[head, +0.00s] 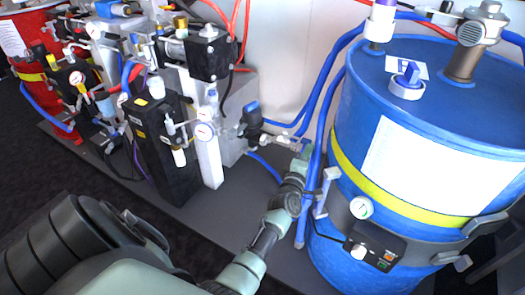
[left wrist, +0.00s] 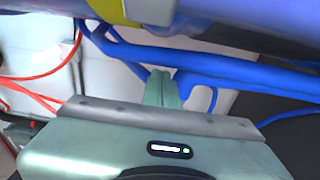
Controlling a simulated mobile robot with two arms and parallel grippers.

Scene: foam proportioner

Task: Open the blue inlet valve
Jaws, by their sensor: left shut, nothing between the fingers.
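A dark valve with a blue cap (head: 251,107) sits at the end of the pipework, left of the blue drum. A metal fitting runs from it toward the drum. Another blue valve-like knob (head: 409,74) stands on a white ring on the drum lid; I cannot tell for certain which is the inlet valve. My left gripper (head: 302,150) is close to the right end of the fitting, beside the blue hoses; contact is unclear. In the left wrist view, its green fingers (left wrist: 162,88) are together and empty, with blue hose just beyond them. My right gripper is not in view.
The large blue drum (head: 345,120) with a yellow band stands close right of my left gripper. Blue hoses (head: 325,90) hang between drum and wall. A black box (head: 165,150) and gauges crowd the left. Some grey base plate (head: 215,215) is bare below the fitting.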

